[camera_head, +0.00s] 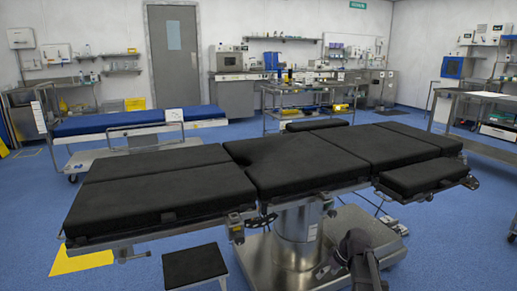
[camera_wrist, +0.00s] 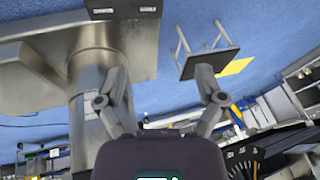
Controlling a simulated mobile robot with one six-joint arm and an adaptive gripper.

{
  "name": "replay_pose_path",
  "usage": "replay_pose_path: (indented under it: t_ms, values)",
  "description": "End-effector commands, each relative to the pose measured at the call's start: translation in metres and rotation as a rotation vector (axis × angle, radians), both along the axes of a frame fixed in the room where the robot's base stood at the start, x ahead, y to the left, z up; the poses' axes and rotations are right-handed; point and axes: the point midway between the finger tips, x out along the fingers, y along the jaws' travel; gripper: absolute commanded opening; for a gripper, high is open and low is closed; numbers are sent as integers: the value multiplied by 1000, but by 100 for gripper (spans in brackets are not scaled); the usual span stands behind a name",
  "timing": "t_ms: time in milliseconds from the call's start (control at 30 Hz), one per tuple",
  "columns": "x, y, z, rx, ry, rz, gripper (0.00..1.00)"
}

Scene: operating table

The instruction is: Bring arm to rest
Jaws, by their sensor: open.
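My gripper (camera_wrist: 161,76) shows in the wrist view with its two grey fingers spread apart. Nothing is held between them; blue floor shows through the gap. In the head view a dark part of my arm (camera_head: 358,258) stands at the bottom, right of centre, in front of the table's pedestal. The operating table (camera_head: 315,160) has black pads and spans the middle of the head view. Its steel pedestal (camera_head: 297,240) stands left of my arm. In the wrist view the steel pedestal (camera_wrist: 92,72) lies left of and behind my left finger, apparently without contact, though depth is unclear.
A small black-topped step stool (camera_head: 194,265) stands at the front left of the table; it also shows beyond my right finger in the wrist view (camera_wrist: 211,61). A blue-padded stretcher (camera_head: 125,122) stands behind left. Steel carts (camera_head: 310,92) stand farther back. Blue floor is open at lower right.

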Motion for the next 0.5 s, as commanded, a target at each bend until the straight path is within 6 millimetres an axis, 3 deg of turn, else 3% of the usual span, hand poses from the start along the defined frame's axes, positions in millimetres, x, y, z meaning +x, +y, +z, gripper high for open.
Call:
replay_pose_path:
  t_ms: [33,200,500]
  values:
    - [-22,14,3,-28,38,-32,88]
    - [-68,38,3,-131,151,-176,88]
    - [-119,57,8,-262,235,-362,88]
